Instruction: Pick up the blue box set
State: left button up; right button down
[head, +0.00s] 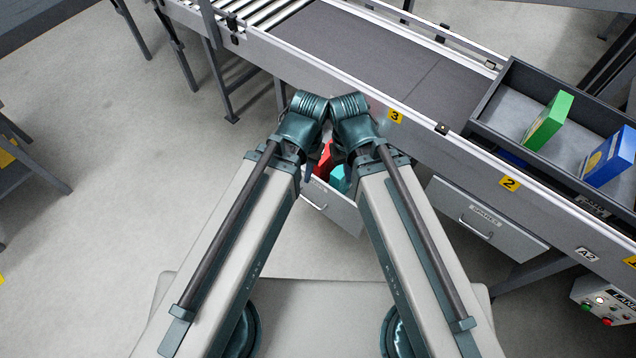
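A blue box (610,157) with a pale, yellow-marked narrow face stands in a dark grey tray (572,83) at the far right, on the conveyor. The right picture edge cuts off part of the tray. My two arms reach forward from the bottom of the picture and bend at dark teal joints near the middle. Neither gripper shows; both are hidden beyond or below these joints. The visible parts of my arms are well to the left of the blue box and apart from it.
A green box (548,121) stands left of the blue box in the tray. The conveyor belt (375,48) is clear to the left. Below it, an open drawer (333,207) holds red and teal things. A control box (606,301) hangs at the lower right. Open floor lies left.

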aim_at(617, 153)
jog(key=z, duration=1.9)
jog(key=i+l+z, duration=0.1)
jog(key=i+z, duration=0.15)
jog(key=z, duration=0.25)
jog(key=i+z, duration=0.25)
jog(key=z, duration=0.2)
